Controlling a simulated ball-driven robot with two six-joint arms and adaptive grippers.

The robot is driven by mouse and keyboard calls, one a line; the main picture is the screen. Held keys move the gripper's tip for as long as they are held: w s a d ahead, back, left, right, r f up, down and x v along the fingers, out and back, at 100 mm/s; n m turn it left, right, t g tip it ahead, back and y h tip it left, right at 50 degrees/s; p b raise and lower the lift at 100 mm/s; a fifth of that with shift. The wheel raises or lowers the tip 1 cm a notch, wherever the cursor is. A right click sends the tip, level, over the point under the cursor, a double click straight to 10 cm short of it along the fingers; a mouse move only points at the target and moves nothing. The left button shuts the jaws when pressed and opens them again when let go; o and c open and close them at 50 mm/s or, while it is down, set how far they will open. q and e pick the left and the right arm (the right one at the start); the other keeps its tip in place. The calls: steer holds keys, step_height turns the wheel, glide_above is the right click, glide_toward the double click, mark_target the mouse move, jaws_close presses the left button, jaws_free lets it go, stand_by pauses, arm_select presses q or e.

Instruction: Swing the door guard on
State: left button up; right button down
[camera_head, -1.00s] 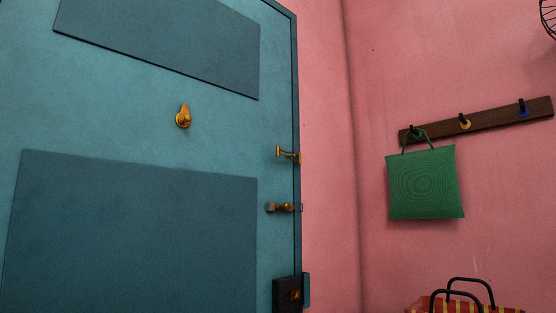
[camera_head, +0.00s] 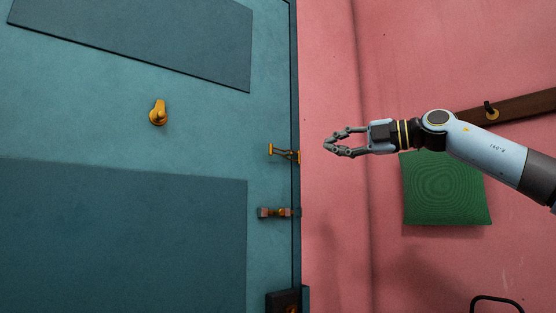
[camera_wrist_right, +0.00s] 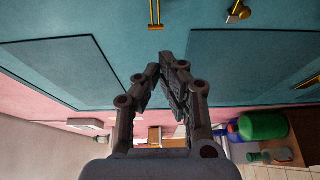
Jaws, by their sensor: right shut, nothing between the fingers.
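The door guard (camera_head: 284,153) is a small brass fitting with a bar at the right edge of the blue door (camera_head: 200,120), in the head view. My right gripper (camera_head: 328,146) is to the right of the guard, in front of the pink wall and apart from it. Its fingers point left towards the guard and are shut with nothing between them. In the right wrist view, the fingertips (camera_wrist_right: 167,60) show against the door, below a brass bar-shaped fitting (camera_wrist_right: 155,14). My left gripper is not in view.
A door handle (camera_head: 275,212) sits below the guard, and a brass knob (camera_head: 158,113) is on the door to the left. A dark box (camera_head: 283,301) is low on the door edge.

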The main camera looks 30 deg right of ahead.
arm_select(q)
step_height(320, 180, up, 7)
steer(key=p, duration=0.7)
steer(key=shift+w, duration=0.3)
arm_select(e)
steer(key=x, duration=1.4)
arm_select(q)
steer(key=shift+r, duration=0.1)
arm_select(e)
steer(key=shift+w, duration=0.1)
arm_select(q)
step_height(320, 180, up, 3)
steer(key=p, duration=0.3)
arm_select(e)
steer(key=shift+w+a+r, duration=0.2)
steer(key=shift+w+a, duration=0.05)
steer(key=shift+w, duration=0.4)
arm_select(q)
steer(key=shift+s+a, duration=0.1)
arm_select(e)
steer(key=shift+d, duration=0.1)
